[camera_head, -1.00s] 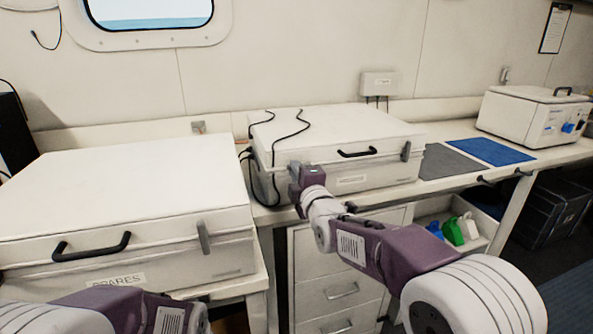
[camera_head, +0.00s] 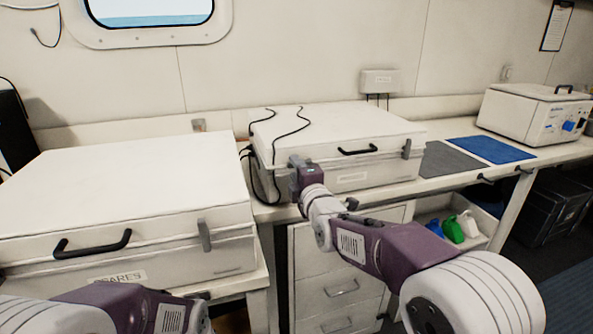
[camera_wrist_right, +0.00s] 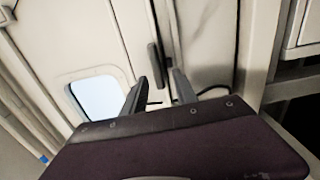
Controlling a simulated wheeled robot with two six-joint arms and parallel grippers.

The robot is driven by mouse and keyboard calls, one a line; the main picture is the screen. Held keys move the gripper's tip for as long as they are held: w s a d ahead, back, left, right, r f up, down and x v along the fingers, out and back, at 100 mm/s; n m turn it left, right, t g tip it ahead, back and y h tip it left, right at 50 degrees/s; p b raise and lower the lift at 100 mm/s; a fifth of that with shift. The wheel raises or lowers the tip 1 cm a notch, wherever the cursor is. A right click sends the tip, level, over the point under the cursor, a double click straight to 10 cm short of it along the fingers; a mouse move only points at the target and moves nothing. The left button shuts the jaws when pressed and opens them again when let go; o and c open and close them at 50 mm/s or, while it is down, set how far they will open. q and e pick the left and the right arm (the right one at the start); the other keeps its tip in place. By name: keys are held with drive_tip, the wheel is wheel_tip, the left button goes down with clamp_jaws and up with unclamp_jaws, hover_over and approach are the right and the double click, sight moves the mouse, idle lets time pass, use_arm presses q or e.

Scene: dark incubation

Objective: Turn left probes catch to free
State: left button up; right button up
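The white probes case (camera_head: 340,134) stands shut on the bench in the middle of the head view; its small front label is not readable. Its right catch (camera_head: 406,149) hangs upright at the lid seam. My right gripper (camera_head: 296,163) is at the left part of the case front and hides the left catch in the head view. In the right wrist view, a dark upright catch (camera_wrist_right: 154,62) lies just ahead of the two parted fingers of the right gripper (camera_wrist_right: 160,78), roughly in line with the gap. Contact is not visible. My left gripper is out of view.
A larger white case labelled as spares (camera_head: 125,205) stands at left with its own handle and catch. Black cables (camera_head: 286,133) run over the probes case. Grey (camera_head: 450,160) and blue mats (camera_head: 494,150) and a white device (camera_head: 530,117) are to the right. Drawers are below.

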drive_tip(key=v, duration=0.9)
